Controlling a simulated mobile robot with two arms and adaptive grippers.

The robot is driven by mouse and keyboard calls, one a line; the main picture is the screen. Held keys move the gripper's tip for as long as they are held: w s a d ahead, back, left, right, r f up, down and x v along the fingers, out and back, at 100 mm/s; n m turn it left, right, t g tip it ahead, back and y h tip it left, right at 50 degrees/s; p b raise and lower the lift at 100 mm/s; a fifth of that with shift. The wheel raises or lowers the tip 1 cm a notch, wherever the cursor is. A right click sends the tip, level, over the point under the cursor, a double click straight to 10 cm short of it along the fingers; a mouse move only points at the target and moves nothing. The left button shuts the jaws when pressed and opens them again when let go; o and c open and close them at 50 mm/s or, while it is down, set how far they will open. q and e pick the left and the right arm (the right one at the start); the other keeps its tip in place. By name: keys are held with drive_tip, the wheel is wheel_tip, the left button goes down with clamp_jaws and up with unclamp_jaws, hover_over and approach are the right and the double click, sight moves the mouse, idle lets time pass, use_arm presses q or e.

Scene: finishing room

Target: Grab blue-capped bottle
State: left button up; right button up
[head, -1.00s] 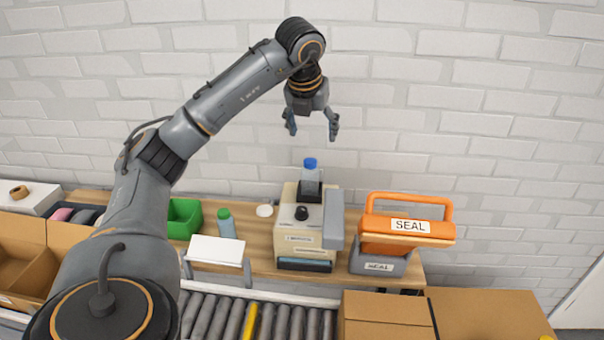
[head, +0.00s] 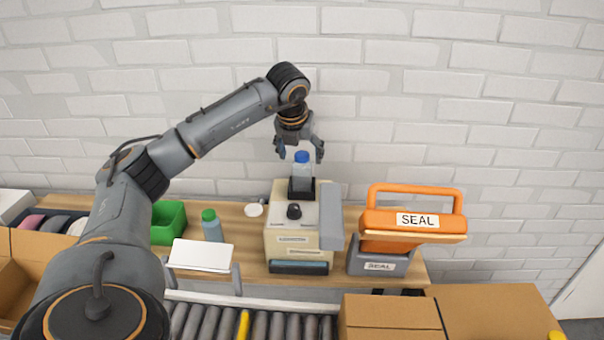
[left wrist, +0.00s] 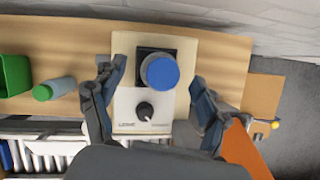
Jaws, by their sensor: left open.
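The blue-capped bottle (head: 302,172) stands upright in a dark holder on top of the cream machine (head: 291,237). Its body is clear to pale blue. In the left wrist view its blue cap (left wrist: 162,73) shows from above, between and a little beyond my fingers. My left gripper (head: 299,153) points down, open and empty, with its fingertips around cap height, one on each side. In the left wrist view the left gripper's fingers (left wrist: 159,87) are spread wide, apart from the cap. My right gripper is not in view.
A green-capped bottle (head: 211,225) and a green bin (head: 168,222) stand on the wooden bench at left. An orange sealer (head: 412,222) stands close on the machine's right. A white panel (head: 201,255), roller conveyor (head: 205,322) and cardboard boxes (head: 390,318) are in front.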

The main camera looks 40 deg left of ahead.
use_arm(q)
drive_tip(key=shift+w+a+f, duration=0.15)
drive_tip(key=shift+f, duration=0.2)
drive_tip(key=p+x, duration=0.2)
drive_tip(key=x, duration=0.2)
drive_tip(key=shift+w+f, duration=0.2)
drive_tip(key=shift+f, duration=0.2)
drive_tip(key=shift+w+f, duration=0.1)
drive_tip(key=shift+f, duration=0.25)
drive_tip(key=shift+r, duration=0.1)
drive_tip(key=c, duration=1.2)
